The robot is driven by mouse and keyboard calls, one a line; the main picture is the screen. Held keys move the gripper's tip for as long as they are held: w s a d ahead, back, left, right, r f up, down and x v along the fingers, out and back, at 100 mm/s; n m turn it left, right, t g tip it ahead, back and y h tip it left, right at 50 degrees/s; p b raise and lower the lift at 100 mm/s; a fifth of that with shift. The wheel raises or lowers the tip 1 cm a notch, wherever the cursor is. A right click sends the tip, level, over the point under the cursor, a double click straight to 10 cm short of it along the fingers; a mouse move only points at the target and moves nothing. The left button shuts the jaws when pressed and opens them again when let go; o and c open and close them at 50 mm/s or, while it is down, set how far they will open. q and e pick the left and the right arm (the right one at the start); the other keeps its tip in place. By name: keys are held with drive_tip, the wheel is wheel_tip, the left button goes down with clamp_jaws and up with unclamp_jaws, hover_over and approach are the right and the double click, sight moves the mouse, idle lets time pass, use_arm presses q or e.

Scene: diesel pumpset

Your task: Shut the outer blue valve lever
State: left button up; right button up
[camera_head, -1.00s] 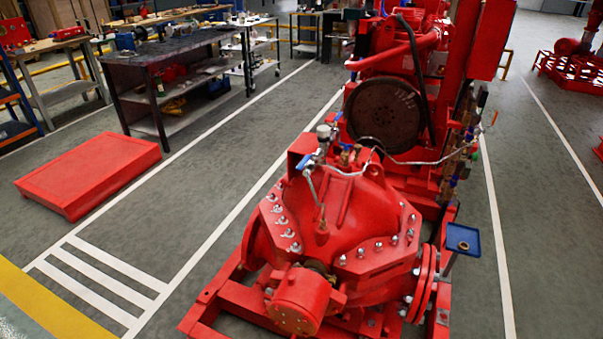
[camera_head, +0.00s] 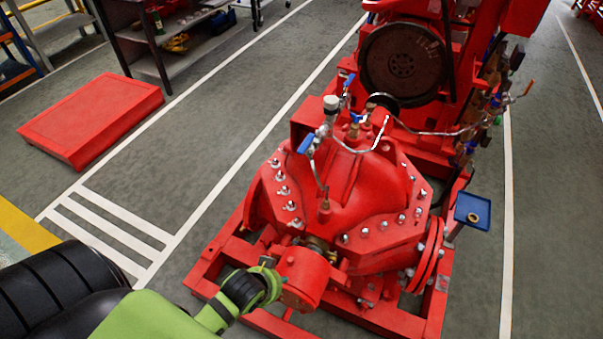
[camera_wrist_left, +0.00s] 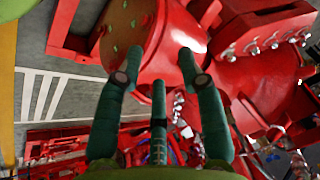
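A blue valve lever (camera_head: 306,143) is on the small pipe fittings at the top left of the red pump (camera_head: 345,200), nearest me. More blue levers show behind it, one upright (camera_head: 348,82) and one low near the brass fittings (camera_head: 356,117). My left arm comes in from the lower left. My left gripper (camera_head: 262,280) is low, beside the pump's front round housing (camera_head: 302,272), well below the levers. In the left wrist view its dark green fingers (camera_wrist_left: 155,68) are spread and empty, with the red housing beyond. My right gripper is out of view.
A red engine with a dark flywheel (camera_head: 402,64) stands behind the pump. A small blue tray (camera_head: 472,211) is at its right side. A low red platform (camera_head: 92,118) lies at left. Clear floor lies between platform and pump.

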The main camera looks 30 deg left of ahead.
use_arm(q)
drive_tip(key=w+a+r+m+t, duration=0.4)
drive_tip(key=w+a+r, duration=0.2)
drive_tip(key=w, duration=0.2)
drive_tip(key=m+t+h+p, duration=0.1)
drive_tip(key=m+t+h, duration=0.6)
drive_tip(key=m, duration=0.7)
approach(305, 144)
drive_tip(key=w+d+f, duration=0.1)
drive_tip(key=w, duration=0.2)
drive_tip(key=shift+w+d+t+y+p, duration=0.15)
drive_tip(key=shift+d+t+y+p, duration=0.1)
drive_tip(key=shift+t+y+p, duration=0.05)
drive_tip(key=p+x, duration=0.1)
drive_tip(key=x, duration=0.4)
drive_tip(key=shift+w+d+p, duration=0.1)
drive_tip(key=shift+w+p, duration=0.1)
drive_tip(key=shift+p, duration=0.1)
drive_tip(key=shift+w+d, duration=0.2)
drive_tip(key=shift+w, duration=0.3)
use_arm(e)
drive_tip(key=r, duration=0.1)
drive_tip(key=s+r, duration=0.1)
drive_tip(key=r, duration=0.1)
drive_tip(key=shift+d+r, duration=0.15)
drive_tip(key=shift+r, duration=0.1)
use_arm(q)
clamp_jaws()
